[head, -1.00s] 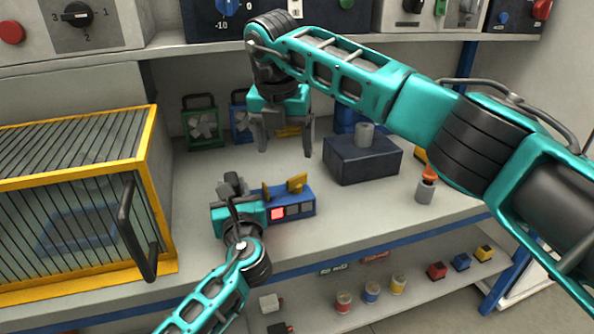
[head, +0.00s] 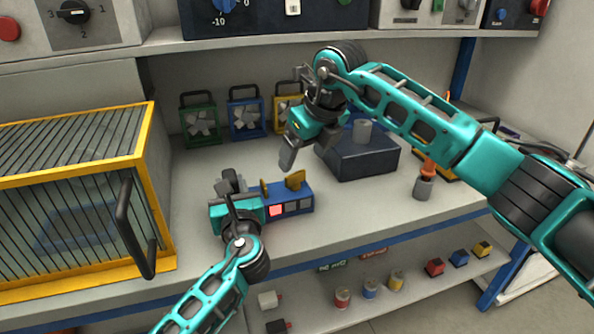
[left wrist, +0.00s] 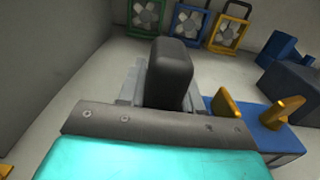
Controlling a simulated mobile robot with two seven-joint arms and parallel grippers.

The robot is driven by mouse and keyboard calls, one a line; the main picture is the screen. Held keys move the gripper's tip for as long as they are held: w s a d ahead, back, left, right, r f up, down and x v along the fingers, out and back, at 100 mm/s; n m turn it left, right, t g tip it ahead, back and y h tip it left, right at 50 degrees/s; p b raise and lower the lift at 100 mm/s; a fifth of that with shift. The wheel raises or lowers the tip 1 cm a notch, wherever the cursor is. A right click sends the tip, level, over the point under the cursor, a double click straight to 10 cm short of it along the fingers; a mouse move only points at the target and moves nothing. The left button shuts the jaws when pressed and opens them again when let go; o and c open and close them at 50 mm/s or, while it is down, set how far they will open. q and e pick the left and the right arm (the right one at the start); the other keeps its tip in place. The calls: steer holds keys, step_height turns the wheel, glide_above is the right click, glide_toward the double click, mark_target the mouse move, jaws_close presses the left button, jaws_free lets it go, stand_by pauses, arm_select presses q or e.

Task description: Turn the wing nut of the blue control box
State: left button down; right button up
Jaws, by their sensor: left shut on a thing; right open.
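The blue control box (head: 291,204) lies on the bench, with a lit red square and grey squares on its front. A gold wing nut (head: 295,180) stands on its top, with a second gold piece at its left; both also show in the left wrist view (left wrist: 286,110). My left gripper (head: 232,190) is shut at the left end of the box; the part between its fingers is mostly hidden by the gripper. In the left wrist view a dark rounded block (left wrist: 169,74) stands ahead of the gripper. My right gripper (head: 289,150) is open, above and behind the wing nut, apart from it.
A yellow-framed cage (head: 150,150) with a dark handle stands at the left. A dark blue block (head: 365,165) stands right of the box. Several fans (head: 246,115) stand along the back wall. A grey and orange item (head: 424,182) is near the right front edge.

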mark_target(296, 173)
steer(key=x, duration=0.6)
steer(key=shift+w+a+f, duration=0.1)
steer(key=shift+f, duration=0.05)
steer(key=c, duration=1.1)
steer(key=shift+o, duration=0.2)
